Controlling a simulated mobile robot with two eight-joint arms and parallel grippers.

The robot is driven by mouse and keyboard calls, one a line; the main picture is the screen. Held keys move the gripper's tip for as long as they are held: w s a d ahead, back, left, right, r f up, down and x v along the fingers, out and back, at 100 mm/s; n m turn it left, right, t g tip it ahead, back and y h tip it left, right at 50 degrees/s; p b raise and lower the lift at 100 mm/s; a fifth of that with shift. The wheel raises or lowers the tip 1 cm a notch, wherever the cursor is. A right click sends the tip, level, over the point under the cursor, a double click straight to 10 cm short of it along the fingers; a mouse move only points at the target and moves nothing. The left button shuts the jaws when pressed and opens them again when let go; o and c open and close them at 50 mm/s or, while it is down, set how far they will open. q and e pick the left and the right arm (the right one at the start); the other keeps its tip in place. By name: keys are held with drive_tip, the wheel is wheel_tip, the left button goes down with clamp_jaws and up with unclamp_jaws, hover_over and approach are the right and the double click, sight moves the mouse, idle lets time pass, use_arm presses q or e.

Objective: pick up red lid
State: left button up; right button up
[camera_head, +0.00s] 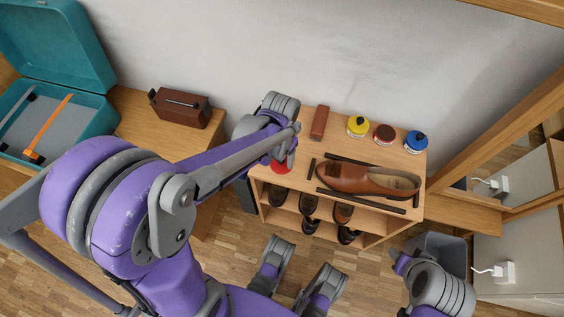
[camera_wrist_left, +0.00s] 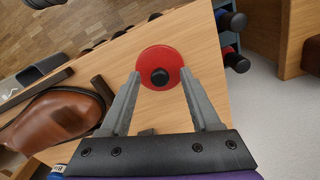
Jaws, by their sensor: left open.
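The red lid (camera_wrist_left: 160,54) is a flat round disc with a black knob (camera_wrist_left: 160,77), lying on the wooden shelf top in the left wrist view. In the head view, a part of the red lid (camera_head: 285,166) shows at the left end of the shelf top, beside my left arm, which hides the rest. My left gripper (camera_wrist_left: 160,74) is open in the left wrist view. Its two fingers reach toward the lid, one on each side of the knob. Contact and exact height cannot be told.
A brown shoe (camera_head: 350,178) and dark bars lie on the shelf top right of the lid. A brown block (camera_head: 319,122) and yellow (camera_head: 357,127), dark red (camera_head: 384,134) and blue (camera_head: 416,140) jars stand behind. Shoes fill the compartments below. A grey bin (camera_head: 446,251) stands right.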

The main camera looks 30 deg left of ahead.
use_arm(q)
clamp_jaws()
idle(0.3)
